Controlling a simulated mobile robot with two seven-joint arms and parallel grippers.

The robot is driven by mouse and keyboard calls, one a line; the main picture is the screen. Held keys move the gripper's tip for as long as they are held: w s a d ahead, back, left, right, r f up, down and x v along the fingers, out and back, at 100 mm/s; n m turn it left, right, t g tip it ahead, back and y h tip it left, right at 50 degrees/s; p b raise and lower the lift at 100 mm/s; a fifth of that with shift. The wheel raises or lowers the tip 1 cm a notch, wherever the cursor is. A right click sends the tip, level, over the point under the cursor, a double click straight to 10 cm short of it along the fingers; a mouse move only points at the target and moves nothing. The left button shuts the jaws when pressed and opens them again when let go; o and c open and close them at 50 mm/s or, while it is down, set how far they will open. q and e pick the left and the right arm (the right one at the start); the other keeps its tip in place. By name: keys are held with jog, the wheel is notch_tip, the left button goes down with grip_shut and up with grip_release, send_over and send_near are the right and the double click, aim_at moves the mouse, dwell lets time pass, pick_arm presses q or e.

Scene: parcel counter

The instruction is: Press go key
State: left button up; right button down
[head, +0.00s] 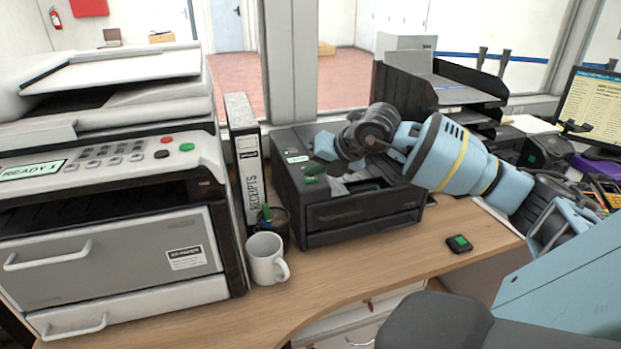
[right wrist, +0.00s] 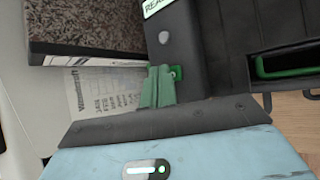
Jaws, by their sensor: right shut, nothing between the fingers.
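A black machine (head: 345,215) stands on the counter, with a small lit display (head: 298,159) on its top. The display also shows in the right wrist view (right wrist: 156,6), its lettering cut off. A green key (right wrist: 180,72) sits on the machine's dark panel. My right gripper (head: 313,173) is shut and empty, reaching over the machine from the right. In the right wrist view its green fingers (right wrist: 158,84) are right beside the key and overlap part of it; I cannot tell whether they touch it. My left gripper is not in view.
A large grey printer (head: 110,255) on the left has its own green key (head: 187,147) and red key. A receipts binder (head: 247,160), pen cup (head: 280,225) and white mug (head: 266,258) stand between. A small dark gadget (head: 459,244) lies on the clear front counter.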

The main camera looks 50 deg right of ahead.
aim_at(314, 182)
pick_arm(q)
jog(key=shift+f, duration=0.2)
pick_arm(e)
jog(key=shift+f, duration=0.2)
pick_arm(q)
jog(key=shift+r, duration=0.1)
pick_arm(e)
jog(key=shift+r, duration=0.15)
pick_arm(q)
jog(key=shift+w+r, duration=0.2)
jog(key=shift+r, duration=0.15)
pick_arm(e)
jog(key=shift+r, duration=0.5)
pick_arm(q)
jog(key=shift+p, duration=0.3)
